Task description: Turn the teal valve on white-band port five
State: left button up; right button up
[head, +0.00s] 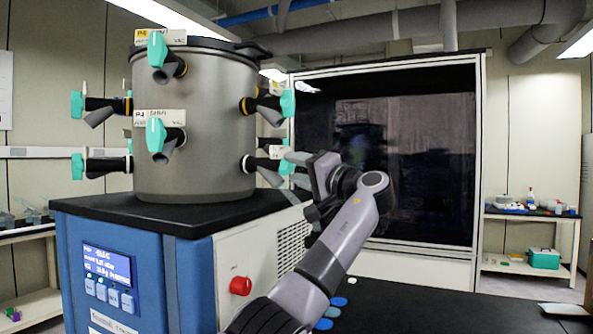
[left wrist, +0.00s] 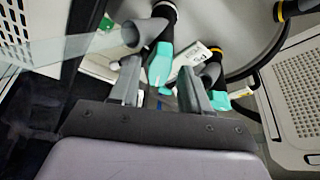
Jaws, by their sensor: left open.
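A grey drum (head: 190,110) carries side ports with teal valves in an upper and a lower row. On its lower right side, a port with a white band (head: 249,164) has a teal valve (head: 286,167). My left gripper (head: 299,168) is beside this valve, its fingers pointing left toward the drum. In the left wrist view, my open left gripper (left wrist: 160,90) has its two fingers apart, with a teal valve (left wrist: 160,64) showing between and beyond them. I cannot tell whether they touch it. The port number is not readable. My right gripper is not in view.
A second teal valve (left wrist: 219,99) is close to the right finger in the left wrist view. The drum stands on a blue and white base unit (head: 150,270) with a red knob (head: 240,286). A dark-windowed cabinet (head: 400,150) is behind my arm.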

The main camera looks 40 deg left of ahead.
pick_arm(q)
jog(key=d+f+b, duration=0.1)
jog(key=d, duration=0.5)
jog(key=shift+d+b, duration=0.2)
jog(key=shift+b, duration=0.1)
jog(key=shift+s+f, duration=0.15)
jog(key=shift+s, duration=0.05)
